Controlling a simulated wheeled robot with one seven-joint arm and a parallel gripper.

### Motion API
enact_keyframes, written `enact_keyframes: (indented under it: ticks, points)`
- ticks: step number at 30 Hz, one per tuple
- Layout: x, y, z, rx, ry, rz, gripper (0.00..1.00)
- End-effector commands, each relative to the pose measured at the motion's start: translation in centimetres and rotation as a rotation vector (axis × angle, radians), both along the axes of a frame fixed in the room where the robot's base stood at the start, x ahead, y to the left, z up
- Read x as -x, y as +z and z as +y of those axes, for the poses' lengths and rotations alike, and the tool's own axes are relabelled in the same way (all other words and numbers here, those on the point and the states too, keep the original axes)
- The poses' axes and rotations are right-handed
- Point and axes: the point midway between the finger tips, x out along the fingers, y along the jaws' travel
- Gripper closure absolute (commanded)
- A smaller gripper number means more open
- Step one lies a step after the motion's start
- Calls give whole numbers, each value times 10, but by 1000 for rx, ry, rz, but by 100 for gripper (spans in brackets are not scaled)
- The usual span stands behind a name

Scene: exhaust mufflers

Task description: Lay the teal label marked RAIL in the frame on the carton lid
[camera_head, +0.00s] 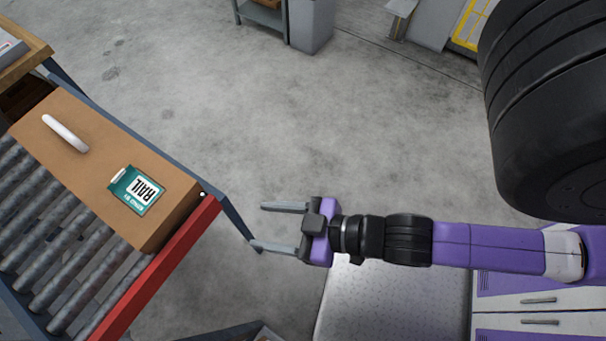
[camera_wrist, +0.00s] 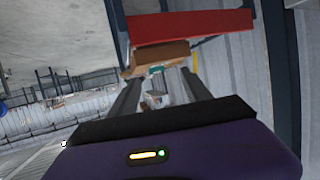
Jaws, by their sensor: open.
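The teal label marked RAIL (camera_head: 137,190) lies on top of the brown carton (camera_head: 95,150), near the carton's right end. It carries a white panel with dark lettering. I cannot make out a separate frame on the lid around it. My gripper (camera_head: 268,227) is open and empty, apart from the carton, to the right of the red bar. In the wrist view the open fingers (camera_wrist: 160,88) point toward the carton (camera_wrist: 158,54), and a small teal patch (camera_wrist: 156,70) shows on it.
A white handle-like piece (camera_head: 65,133) lies on the carton's left part. Grey floor (camera_head: 300,130) is clear behind my gripper.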

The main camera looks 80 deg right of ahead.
Motion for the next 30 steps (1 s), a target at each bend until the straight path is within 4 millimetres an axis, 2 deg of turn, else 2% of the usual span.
enact_keyframes:
  ticks: [1,3,9,14,30]
  points:
    - [20,9,-4,-2,-6,-5,43]
    - [38,23,-8,-2,-13,-26,43]
    - [67,55,-17,4,-41,-72,43]
    - [73,63,-19,7,-51,-83,43]
    - [73,63,-19,7,-50,-84,43]
